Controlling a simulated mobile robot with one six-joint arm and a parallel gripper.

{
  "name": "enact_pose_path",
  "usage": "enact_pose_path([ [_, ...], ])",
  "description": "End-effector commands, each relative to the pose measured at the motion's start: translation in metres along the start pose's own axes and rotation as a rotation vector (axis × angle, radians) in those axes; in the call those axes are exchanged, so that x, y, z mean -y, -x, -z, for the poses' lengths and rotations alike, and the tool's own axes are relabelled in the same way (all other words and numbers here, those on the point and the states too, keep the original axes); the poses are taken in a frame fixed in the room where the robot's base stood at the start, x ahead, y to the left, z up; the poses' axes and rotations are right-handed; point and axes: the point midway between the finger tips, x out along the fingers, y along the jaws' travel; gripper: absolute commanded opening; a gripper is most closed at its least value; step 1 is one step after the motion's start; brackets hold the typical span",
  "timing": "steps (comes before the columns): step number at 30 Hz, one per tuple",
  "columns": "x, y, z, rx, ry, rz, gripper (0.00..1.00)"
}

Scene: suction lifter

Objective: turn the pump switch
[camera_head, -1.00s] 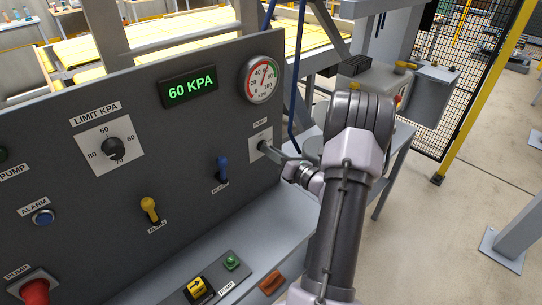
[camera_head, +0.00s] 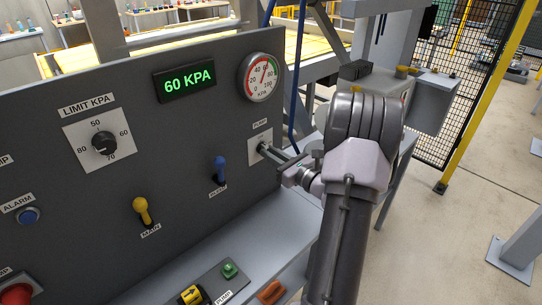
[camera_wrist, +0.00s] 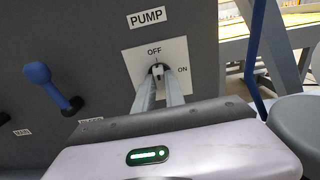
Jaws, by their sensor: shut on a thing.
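The pump switch (camera_wrist: 157,68) is a small dark knob on a white plate (camera_wrist: 135,62) below a PUMP label, with OFF marked at the top and ON at the right. Its light mark points up, close to OFF. My gripper (camera_wrist: 158,76) is shut on the knob, with one finger on each side. In the head view the switch's plate (camera_head: 254,140) is at the right end of the grey panel. My gripper (camera_head: 268,150) reaches it from the right and its fingers hide most of the knob.
A blue lever (camera_head: 219,168) and a yellow MAIN lever (camera_head: 142,208) stick out left of the switch. A green display (camera_head: 185,82) reads 60 KPA beside a round gauge (camera_head: 262,78). A limit dial (camera_head: 104,144) is farther left. A grey ledge (camera_head: 190,260) runs below.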

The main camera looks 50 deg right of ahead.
Motion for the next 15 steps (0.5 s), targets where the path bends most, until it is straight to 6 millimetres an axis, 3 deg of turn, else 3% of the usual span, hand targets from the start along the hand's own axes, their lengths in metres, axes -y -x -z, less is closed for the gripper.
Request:
enact_pose_path([
  [12,-0.0002,0.0002,0.0007,-0.002,0.006,-0.001,0.00],
  [13,-0.0002,0.0002,0.0007,-0.002,0.006,-0.001,0.20],
  [15,-0.0002,0.0002,0.0006,-0.002,0.006,-0.001,0.34],
])
